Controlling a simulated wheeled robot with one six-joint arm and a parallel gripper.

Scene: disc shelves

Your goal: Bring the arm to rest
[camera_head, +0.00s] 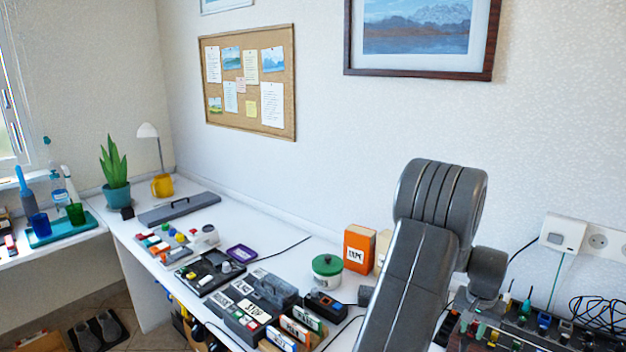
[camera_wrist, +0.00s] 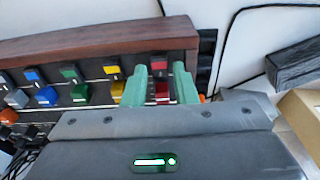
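My arm (camera_head: 425,245) rises at the right of the head view, bent at a large dark grey joint, in front of the white desk. A red knob (camera_wrist: 163,92) of a console shows in this gap. I cannot tell how far the fingertips are from the console.
The dark console (camera_wrist: 90,70) has a wooden edge and rows of coloured knobs; it also shows at the lower right (camera_head: 490,335). Near my arm stand an orange box (camera_head: 359,249) and a green-lidded jar (camera_head: 327,272). Boxes and trays crowd the desk (camera_head: 285,235).

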